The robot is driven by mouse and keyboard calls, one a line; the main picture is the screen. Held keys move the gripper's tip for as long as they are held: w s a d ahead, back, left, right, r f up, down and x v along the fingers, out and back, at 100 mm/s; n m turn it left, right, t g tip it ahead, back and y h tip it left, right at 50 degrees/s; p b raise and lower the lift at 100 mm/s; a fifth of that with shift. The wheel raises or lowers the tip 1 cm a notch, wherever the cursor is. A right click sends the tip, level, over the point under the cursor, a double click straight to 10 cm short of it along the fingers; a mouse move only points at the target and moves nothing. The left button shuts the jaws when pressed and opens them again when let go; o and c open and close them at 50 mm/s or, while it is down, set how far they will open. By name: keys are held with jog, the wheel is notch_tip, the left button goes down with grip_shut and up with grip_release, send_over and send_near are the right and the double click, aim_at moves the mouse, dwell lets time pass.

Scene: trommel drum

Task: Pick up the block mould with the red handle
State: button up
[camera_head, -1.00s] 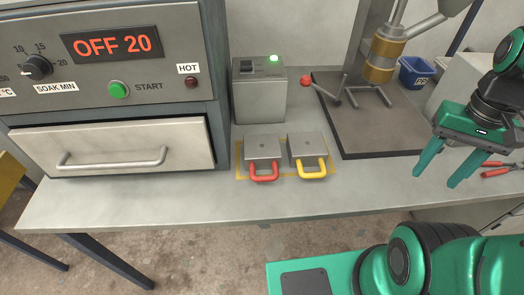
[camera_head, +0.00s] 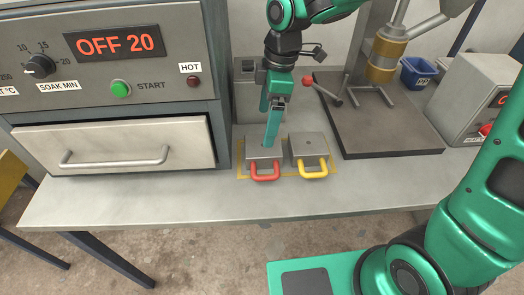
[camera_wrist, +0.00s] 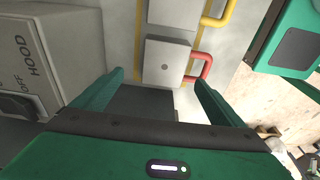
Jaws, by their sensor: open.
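The block mould with the red handle (camera_head: 255,153) is a grey metal block lying on the bench, its red handle toward the front edge. It also shows in the wrist view (camera_wrist: 166,63), ahead of and between the finger lines. My gripper (camera_head: 267,127) points down over this mould, its fingers open and empty. One finger covers part of the block's top in the head view; I cannot tell whether it touches. In the wrist view my gripper (camera_wrist: 159,78) has its fingers spread wide. The mould with the yellow handle (camera_head: 309,146) sits just right of it.
A yellow outline (camera_head: 240,174) on the bench surrounds both moulds. The oven (camera_head: 110,70) with its drawer stands left. A grey box (camera_head: 245,100) is behind the moulds, and a press base plate (camera_head: 385,125) lies right. The bench front is clear.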

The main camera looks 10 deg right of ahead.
aim_at(264, 160)
jog(key=f, duration=0.4)
jog(key=shift+a+f, duration=0.15)
jog(key=shift+a, duration=0.05)
jog(key=f, duration=0.3)
jog(key=s+f, duration=0.1)
jog(key=shift+a+f, duration=0.25)
jog(key=shift+w+f, duration=0.1)
jog(key=shift+f, duration=0.35)
jog(key=c, duration=1.3)
jog(key=shift+r, duration=0.1)
jog(key=c, duration=0.3)
jog(key=shift+r, duration=0.1)
